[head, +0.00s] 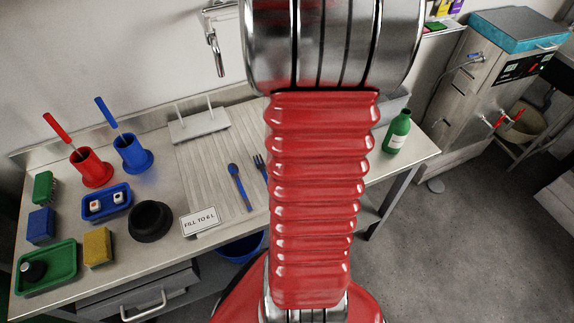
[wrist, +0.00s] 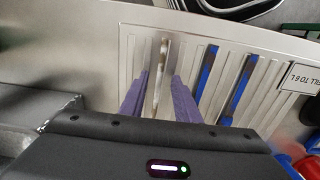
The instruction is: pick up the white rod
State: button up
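In the wrist view, a thin pale rod (wrist: 160,68) with brownish patches lies on the ribbed draining board (wrist: 130,50). It looks like the white rod, though its color is shiny and uneven. My gripper (wrist: 160,78) has two purple fingers, one on each side of the rod. The fingers are open, with narrow gaps between them and the rod. The rod's near end is hidden by my gripper body. In the head view my red arm covers both the gripper and the rod.
A blue spoon (head: 239,186) and a dark blue fork (head: 260,167) lie beside the rod. A sign (head: 200,221) stands at the board's front. A white two-peg rack (head: 198,125) stands behind. A green bottle (head: 397,132) stands right. Cups, trays and sponges crowd the left.

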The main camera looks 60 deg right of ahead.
jog(key=shift+f, duration=0.6)
jog(key=shift+c, duration=0.4)
grip_shut()
